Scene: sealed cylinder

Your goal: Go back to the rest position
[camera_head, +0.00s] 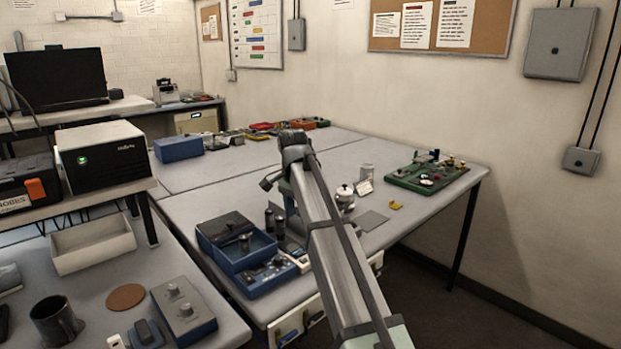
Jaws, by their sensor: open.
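My arm (335,245) reaches from the lower right up to a dark joint (296,143) above the middle of the workbench (345,152). The parts beyond that joint are largely hidden behind the arm link, and I cannot make out my gripper's fingers. Two dark upright cylinders (274,224) stand on the bench just left of the arm. Another dark cylinder (244,242) stands in the blue tray (230,262). I cannot tell whether any of them is sealed. A metal pot-like vessel (345,196) stands just right of the arm.
A green board with small parts (425,175) lies at the bench's right end. A blue box (178,148) and colored bins (262,127) stand farther back. A white tray (92,243), a dark mug (57,320) and a grey control box (183,310) occupy the near left table.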

